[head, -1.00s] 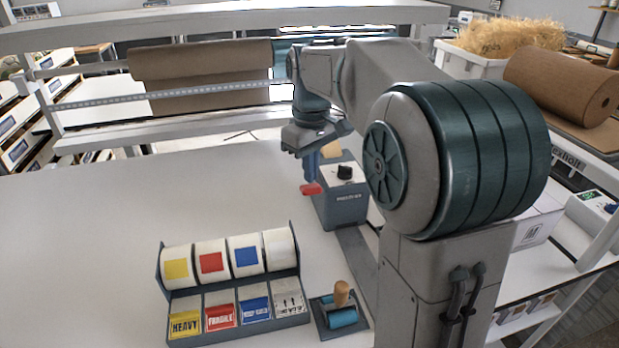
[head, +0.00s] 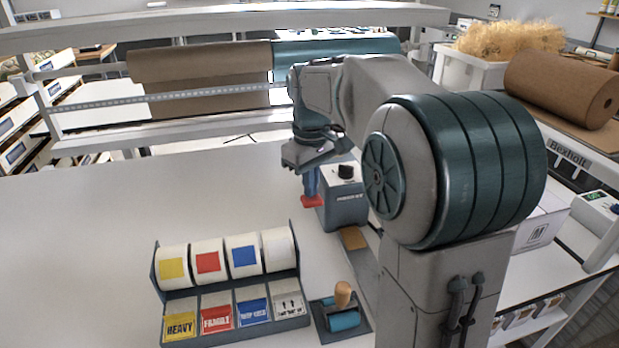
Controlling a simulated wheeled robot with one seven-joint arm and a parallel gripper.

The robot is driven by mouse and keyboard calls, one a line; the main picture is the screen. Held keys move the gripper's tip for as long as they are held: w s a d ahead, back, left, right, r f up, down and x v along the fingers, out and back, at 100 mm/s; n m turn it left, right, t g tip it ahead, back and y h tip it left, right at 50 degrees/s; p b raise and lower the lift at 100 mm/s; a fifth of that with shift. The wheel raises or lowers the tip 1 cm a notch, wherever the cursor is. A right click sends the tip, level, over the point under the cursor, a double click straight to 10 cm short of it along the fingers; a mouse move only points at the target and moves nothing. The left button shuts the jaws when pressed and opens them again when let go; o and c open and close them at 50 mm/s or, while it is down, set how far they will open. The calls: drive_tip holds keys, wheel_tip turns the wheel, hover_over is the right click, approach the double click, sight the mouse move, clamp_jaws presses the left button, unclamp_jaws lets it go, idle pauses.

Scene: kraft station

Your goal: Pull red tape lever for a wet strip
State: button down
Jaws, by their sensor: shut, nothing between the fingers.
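The grey tape dispenser (head: 345,208) stands on the white bench, with a black knob on top. Its red lever (head: 312,202) sticks out at its left side and sits low. My gripper (head: 311,190) points down, its blue fingers shut, with the tips right at the top of the red lever. I cannot tell whether they touch it. A short tan strip of tape (head: 354,238) shows at the front foot of the dispenser. My arm hides part of the dispenser's right and rear.
A label rack (head: 232,290) with several rolls stands in front on the bench. A hand roller (head: 342,318) on a dark base is right of it. Paper rolls (head: 200,75) hang at the back. The bench's left side is clear.

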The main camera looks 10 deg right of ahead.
sight(311, 201)
drive_tip(key=shift+f, duration=0.15)
drive_tip(key=shift+f+b, duration=1.5)
drive_tip(key=shift+f, duration=0.75)
wheel_tip(311, 201, up, 12)
drive_tip(key=p, duration=1)
